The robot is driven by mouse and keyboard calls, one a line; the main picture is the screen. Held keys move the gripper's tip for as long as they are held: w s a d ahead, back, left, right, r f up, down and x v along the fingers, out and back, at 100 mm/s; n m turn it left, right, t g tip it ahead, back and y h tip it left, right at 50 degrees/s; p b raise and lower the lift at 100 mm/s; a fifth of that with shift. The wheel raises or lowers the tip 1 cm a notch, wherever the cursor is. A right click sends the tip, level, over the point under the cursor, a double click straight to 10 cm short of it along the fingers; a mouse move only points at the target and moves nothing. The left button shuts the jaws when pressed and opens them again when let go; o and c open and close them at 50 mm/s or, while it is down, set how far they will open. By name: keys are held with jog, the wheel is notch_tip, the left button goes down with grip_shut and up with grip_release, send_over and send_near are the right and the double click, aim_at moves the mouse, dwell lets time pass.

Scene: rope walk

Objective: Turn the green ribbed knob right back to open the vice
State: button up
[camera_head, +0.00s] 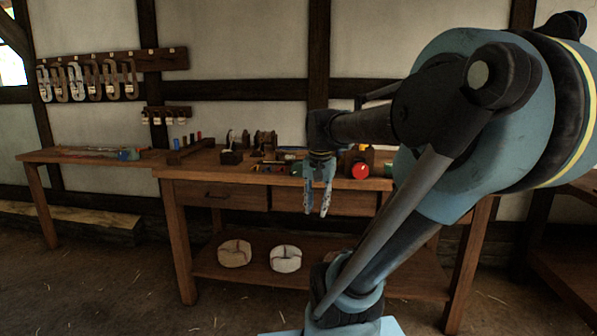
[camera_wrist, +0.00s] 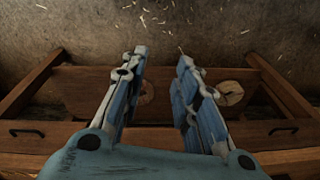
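My gripper (camera_head: 317,205) hangs fingers down in front of the workbench (camera_head: 232,172), its tips below the bench top. In the wrist view my gripper (camera_wrist: 160,60) is open, with nothing between its two blue fingers. A small green thing (camera_head: 297,168) shows on the bench top just left of my gripper, partly hidden. It is too small to tell whether it is the ribbed knob. A round red knob (camera_head: 360,171) sits at the bench front, right of my gripper. I cannot make out the vice or its jaws clearly.
Several small tools and spools (camera_head: 264,140) crowd the back of the bench. Two rope coils, one brown (camera_head: 234,254) and one pale (camera_head: 286,259), lie on the lower shelf. A lower side table (camera_head: 85,157) stands left. Floor in front is clear.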

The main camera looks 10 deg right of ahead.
jog(key=w+r+m, duration=0.7)
jog(key=w+r, duration=0.5)
jog(key=w, duration=0.4)
notch_tip(320, 180, up, 6)
jog(key=m+g, duration=0.2)
jog(key=m, duration=0.7)
send_over(299, 168)
jog(key=w, duration=0.1)
notch_tip(299, 168, down, 17)
jog(key=shift+w+d+r, duration=0.1)
jog(key=shift+w, duration=0.05)
grip_shut()
